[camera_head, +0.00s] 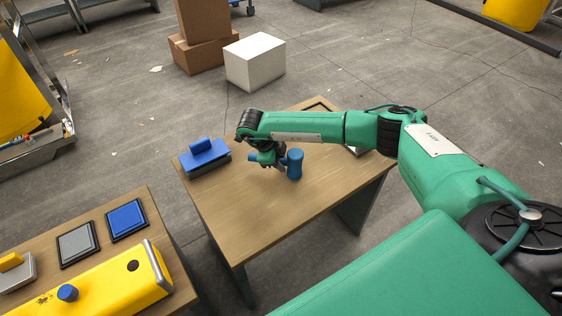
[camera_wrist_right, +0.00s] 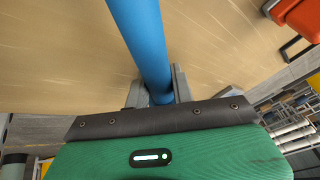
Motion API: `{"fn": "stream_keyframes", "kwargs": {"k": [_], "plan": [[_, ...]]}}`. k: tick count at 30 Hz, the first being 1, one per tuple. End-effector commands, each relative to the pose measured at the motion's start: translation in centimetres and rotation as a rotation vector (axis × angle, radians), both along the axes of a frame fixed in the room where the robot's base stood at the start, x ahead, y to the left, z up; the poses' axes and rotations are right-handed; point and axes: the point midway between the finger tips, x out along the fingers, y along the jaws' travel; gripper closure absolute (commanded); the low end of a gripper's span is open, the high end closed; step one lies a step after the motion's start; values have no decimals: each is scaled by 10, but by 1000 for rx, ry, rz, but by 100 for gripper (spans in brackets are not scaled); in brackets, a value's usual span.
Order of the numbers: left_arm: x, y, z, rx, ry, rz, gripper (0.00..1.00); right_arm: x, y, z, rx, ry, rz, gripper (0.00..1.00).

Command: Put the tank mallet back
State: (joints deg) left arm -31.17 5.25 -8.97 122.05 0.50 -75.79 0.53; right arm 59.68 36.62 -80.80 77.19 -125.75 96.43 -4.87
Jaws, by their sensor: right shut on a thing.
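The tank mallet, blue with a thick cylindrical head (camera_head: 295,164), is at the middle of the wooden table (camera_head: 250,218). Its blue handle (camera_wrist_right: 143,40) runs between the fingers in the right wrist view, and a handle end shows left of the hand in the head view. My right gripper (camera_head: 274,162) is shut on the handle, left of the mallet head. In the right wrist view the fingers (camera_wrist_right: 160,90) close around the handle. I cannot tell whether the mallet touches the tabletop. My left gripper is not in view.
A blue block with a grip (camera_head: 204,155) sits at the table's left edge. A dark frame (camera_head: 318,106) lies at the far edge, partly behind my arm. The left bench holds a yellow housing (camera_head: 105,284), a grey pad (camera_head: 77,244) and a blue pad (camera_head: 127,219). The front tabletop is clear.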

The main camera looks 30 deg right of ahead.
Motion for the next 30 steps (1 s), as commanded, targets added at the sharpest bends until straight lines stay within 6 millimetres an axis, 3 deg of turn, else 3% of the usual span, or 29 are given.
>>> {"fn": "stream_keyframes", "kwargs": {"k": [9, 10, 13, 24, 30], "plan": [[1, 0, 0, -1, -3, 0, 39, 0, 0, -1, 0, -1, 1, 100], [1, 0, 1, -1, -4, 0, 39, 0, 0, -2, 0, 0, 0, 74], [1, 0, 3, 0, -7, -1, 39, 0, 0, -1, 0, 0, 0, 54], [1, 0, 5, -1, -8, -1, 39, 0, 0, 2, 1, -1, 0, 54], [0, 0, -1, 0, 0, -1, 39, 5, 14, 32, 1, -4, 3, 54]]}}
